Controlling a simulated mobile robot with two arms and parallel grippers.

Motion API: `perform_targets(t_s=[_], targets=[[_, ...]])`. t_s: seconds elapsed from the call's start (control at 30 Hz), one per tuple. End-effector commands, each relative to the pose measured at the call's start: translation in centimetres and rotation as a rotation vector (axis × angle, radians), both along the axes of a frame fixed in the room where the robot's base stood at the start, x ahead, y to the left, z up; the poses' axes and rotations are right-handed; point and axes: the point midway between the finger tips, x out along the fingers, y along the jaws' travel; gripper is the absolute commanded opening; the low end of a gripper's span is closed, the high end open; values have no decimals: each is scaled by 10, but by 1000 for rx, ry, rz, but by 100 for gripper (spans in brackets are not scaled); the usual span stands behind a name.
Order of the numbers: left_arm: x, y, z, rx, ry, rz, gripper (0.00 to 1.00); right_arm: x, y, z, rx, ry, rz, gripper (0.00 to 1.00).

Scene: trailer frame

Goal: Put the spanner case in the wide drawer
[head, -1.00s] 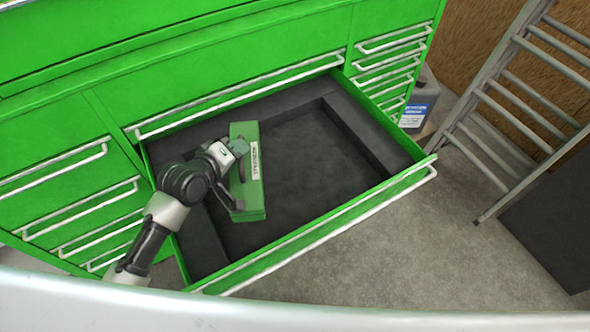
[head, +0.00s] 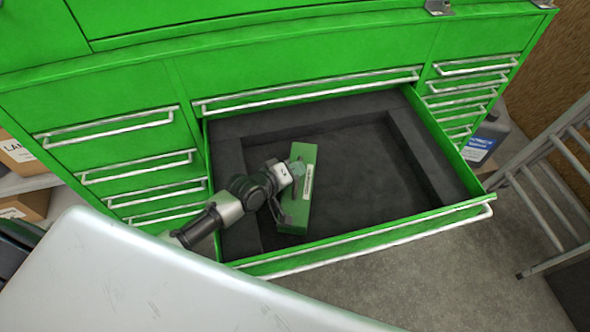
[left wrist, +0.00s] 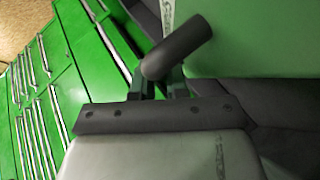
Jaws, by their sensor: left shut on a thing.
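The spanner case (head: 299,219) is a long green box with a pale label. In the head view it is inside the outline of the open wide drawer (head: 366,232), left of its middle. Whether it rests on the drawer floor I cannot tell. My left gripper (head: 289,191) is at the case's left side, shut on its dark handle. In the left wrist view the handle (left wrist: 177,48) lies across the fingers (left wrist: 160,85), with the green case (left wrist: 255,38) beyond. My right gripper is not in view.
The green cabinet (head: 300,55) has shut drawers on both sides of the wide one. The dark drawer floor right of the case is clear. A grey jug (head: 487,138) and a ladder (head: 560,190) stand at right. Cardboard boxes (head: 18,153) are at far left.

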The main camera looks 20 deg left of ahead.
Motion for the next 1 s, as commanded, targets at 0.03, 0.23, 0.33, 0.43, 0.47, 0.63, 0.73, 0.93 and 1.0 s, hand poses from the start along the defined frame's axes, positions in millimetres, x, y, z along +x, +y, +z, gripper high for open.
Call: perform_targets(t_s=[0.03, 0.23, 0.33, 0.43, 0.47, 0.63, 0.73, 0.93, 1.0], targets=[[1, 0, 2, -1, -3, 0, 0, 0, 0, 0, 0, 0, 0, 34], [0, 0, -2, 0, 0, 0, 25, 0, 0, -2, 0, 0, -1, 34], [0, 0, -2, 0, 0, 0, 40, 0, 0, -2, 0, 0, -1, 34], [0, 0, -2, 1, 2, 0, 40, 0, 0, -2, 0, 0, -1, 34], [0, 0, -3, 1, 2, 0, 40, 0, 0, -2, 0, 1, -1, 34], [-1, 0, 0, 2, 4, 0, 40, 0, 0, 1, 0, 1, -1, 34], [-9, 5, 1, 2, 5, 1, 40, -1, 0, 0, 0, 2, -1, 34], [-42, 22, 17, 3, 4, -1, 40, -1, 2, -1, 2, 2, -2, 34], [-55, 28, 24, 2, 3, -2, 40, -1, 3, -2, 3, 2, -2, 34]])
